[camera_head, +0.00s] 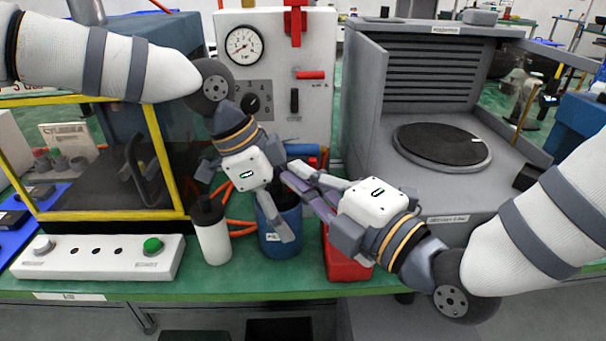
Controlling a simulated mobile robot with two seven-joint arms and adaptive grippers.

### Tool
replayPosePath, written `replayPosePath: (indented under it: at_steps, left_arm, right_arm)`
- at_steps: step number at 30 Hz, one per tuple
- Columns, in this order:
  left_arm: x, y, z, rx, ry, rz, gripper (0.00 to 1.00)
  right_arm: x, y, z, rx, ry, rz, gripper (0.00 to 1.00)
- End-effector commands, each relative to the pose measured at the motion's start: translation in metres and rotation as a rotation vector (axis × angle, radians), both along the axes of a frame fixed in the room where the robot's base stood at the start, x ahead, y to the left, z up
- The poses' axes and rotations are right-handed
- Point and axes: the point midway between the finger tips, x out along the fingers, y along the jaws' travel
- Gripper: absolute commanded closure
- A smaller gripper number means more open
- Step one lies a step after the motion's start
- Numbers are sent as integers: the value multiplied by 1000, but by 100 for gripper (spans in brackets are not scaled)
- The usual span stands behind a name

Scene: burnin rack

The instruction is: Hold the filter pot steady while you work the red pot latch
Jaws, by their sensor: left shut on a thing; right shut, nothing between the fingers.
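The blue filter pot (280,244) stands upright at the table's front, with a small label on its front. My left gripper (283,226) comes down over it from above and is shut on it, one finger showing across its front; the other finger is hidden. My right gripper (293,177) reaches in from the right. Its fingers are shut and empty, just above the pot's right side and close to my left gripper. A red part (323,157) shows behind the grippers; I cannot tell whether it is the pot latch. The grippers hide much of the pot's top.
A white bottle with a dark cap (212,240) stands close left of the pot. A red container (347,264) is close right, partly under my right gripper. A gauge panel (316,105) stands behind, a grey machine (456,174) right, a button box (98,257) front left.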

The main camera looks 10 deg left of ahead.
Motion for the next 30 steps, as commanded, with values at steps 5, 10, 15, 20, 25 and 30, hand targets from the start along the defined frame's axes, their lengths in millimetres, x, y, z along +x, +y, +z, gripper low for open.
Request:
replayPosePath:
  at_steps: [5, 10, 15, 20, 25, 30]
  left_arm:
    - [0, 0, -1, 0, 2, 0, 81]
    - [0, 0, -1, 0, 2, 0, 81]
    - [0, 0, -1, 0, 2, 0, 81]
    - [0, 0, -1, 0, 2, -1, 81]
    - [0, 0, -1, 0, 2, -1, 81]
    - [0, 0, -1, 0, 2, -1, 81]
  right_arm:
    - [0, -1, 0, 24, 8, 0, 100]
    - [1, -3, 0, 55, 16, -1, 100]
    - [2, -5, 0, 100, 31, 0, 100]
    - [3, -10, 0, 182, 55, -1, 100]
    - [5, -17, 0, 320, 94, -2, 100]
    - [7, -25, -1, 435, 126, -1, 100]
